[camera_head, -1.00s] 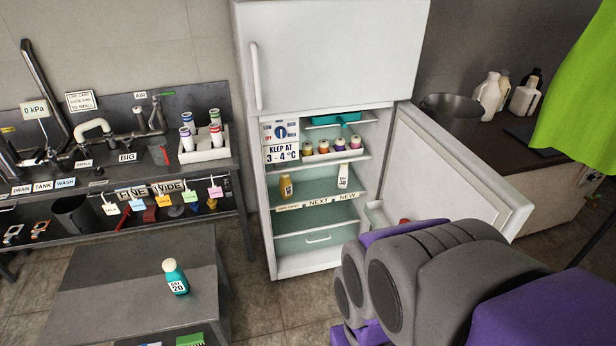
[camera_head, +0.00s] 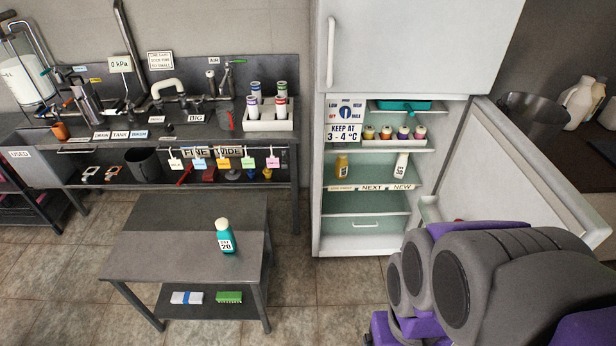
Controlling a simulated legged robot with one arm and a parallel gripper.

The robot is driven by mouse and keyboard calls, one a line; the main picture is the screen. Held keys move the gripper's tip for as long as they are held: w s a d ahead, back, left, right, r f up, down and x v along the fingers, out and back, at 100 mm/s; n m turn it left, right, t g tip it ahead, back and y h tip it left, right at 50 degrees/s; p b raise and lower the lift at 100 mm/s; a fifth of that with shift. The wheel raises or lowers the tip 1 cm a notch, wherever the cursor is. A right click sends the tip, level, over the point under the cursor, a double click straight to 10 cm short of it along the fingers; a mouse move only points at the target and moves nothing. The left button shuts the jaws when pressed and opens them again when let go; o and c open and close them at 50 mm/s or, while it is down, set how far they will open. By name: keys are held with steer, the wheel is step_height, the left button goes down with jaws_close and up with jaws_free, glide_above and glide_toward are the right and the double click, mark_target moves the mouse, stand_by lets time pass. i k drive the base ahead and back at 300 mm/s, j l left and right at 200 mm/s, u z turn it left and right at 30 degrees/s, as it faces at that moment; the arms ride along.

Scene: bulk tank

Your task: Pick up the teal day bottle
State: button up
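The teal day bottle (camera_head: 225,237) stands upright on the low grey table (camera_head: 160,250), right of the table's middle. It has a pale cap and a white label that reads "DAY 20". Nothing touches it but the table. My arm, grey and purple, fills the lower right of the view, well to the right of the bottle. My gripper's fingers do not show in the frame.
The fridge (camera_head: 415,40) stands open behind, its lower door (camera_head: 530,170) swung right, with a yellow bottle (camera_head: 342,166) and a white bottle (camera_head: 400,166) inside. A workbench (camera_head: 90,150) runs along the back wall. Tiled floor is clear around the table.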

mark_target(225, 236)
steer(key=i+j, duration=0.3)
steer(key=i, duration=0.15)
steer(key=i+j, duration=0.3)
steer(key=i, duration=0.15)
steer(key=i+u, duration=0.1)
steer(key=u, duration=1.65)
